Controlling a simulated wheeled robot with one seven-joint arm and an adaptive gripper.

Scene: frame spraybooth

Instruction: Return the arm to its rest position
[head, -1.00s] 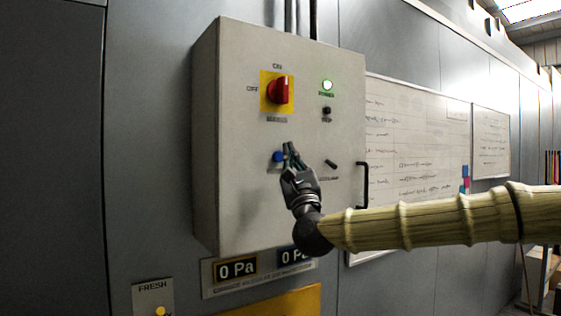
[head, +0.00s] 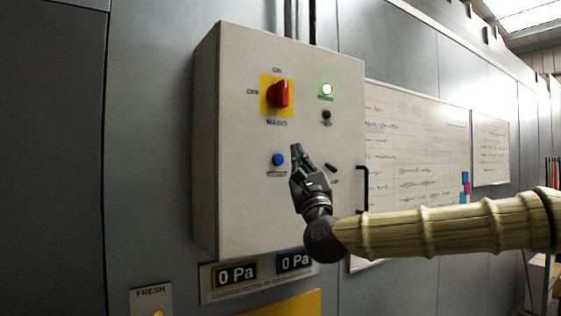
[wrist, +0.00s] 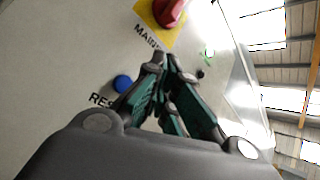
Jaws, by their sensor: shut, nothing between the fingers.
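My gripper (head: 296,150) is in front of the grey control box (head: 235,200) in the head view, with its fingers pointing up. It is shut and empty. In the wrist view its fingertips (wrist: 168,62) are together. A blue button (head: 278,159) is just left of the fingers, apart from them in the picture; it also shows in the wrist view (wrist: 122,83). The red rotary switch (head: 279,94) on its yellow plate is above the gripper. A small black selector (head: 331,167) is to the right, close beside the gripper. My arm reaches in from the right.
A green lamp (head: 326,90) is lit, with a black button (head: 326,115) below it. A black handle (head: 363,188) sticks out at the box's right edge. Two gauges (head: 236,273) reading 0 Pa sit below the box. A whiteboard (head: 420,150) hangs on the wall behind.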

